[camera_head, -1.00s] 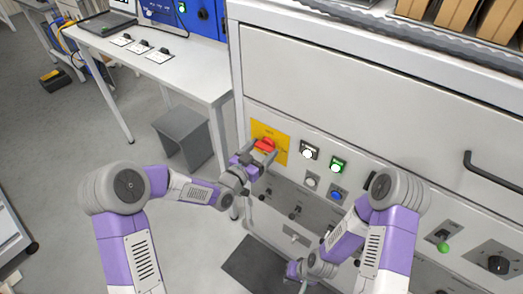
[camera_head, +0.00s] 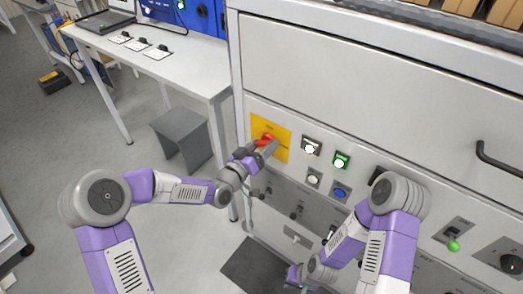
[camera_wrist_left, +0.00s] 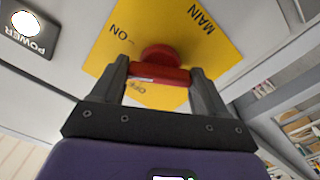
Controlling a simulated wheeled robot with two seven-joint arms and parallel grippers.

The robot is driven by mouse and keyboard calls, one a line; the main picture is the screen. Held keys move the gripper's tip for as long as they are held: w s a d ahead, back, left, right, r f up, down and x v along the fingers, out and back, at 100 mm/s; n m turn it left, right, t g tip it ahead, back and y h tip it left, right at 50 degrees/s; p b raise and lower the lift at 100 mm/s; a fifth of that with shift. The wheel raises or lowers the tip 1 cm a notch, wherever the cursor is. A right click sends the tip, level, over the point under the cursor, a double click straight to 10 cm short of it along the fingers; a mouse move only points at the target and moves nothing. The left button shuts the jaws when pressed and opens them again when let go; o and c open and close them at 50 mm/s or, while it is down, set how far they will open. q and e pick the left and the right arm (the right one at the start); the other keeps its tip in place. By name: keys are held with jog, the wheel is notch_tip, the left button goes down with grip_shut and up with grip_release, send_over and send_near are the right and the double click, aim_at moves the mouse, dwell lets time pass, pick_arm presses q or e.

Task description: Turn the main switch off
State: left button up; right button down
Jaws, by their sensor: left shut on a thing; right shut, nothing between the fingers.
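The main switch is a red rotary handle (camera_head: 266,139) on a yellow plate (camera_head: 284,151) on the white cabinet front. In the left wrist view the red handle (camera_wrist_left: 160,75) lies between the two dark fingers, and the yellow plate (camera_wrist_left: 110,58) shows "MAIN", "ON" and a partly covered "OFF". My left gripper (camera_head: 264,147) is shut on the handle; it also fills the lower left wrist view (camera_wrist_left: 162,92). I cannot tell exactly which mark the handle points to. My right gripper (camera_head: 296,274) is shut and empty, low in front of the cabinet.
Right of the plate are a lit white lamp (camera_head: 310,147), a lit green button (camera_head: 341,160) and a blue button (camera_head: 340,193). A green-tipped lever (camera_head: 453,245) sits farther right. A white table (camera_head: 190,65) and a grey stool (camera_head: 182,138) stand left.

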pick_arm(q)
jog(key=n+b, duration=0.1)
jog(key=n, duration=0.1)
jog(key=shift+f+n, duration=0.1)
jog(key=shift+n, duration=0.3)
jog(key=n, duration=0.2)
jog(key=shift+n+b, duration=0.3)
jog(key=shift+n, duration=0.1)
jog(key=n, duration=0.3)
jog(key=shift+n+b, duration=0.3)
jog(key=shift+n, duration=1.3)
jog(key=o, duration=1.1)
jog(key=shift+c, duration=0.2)
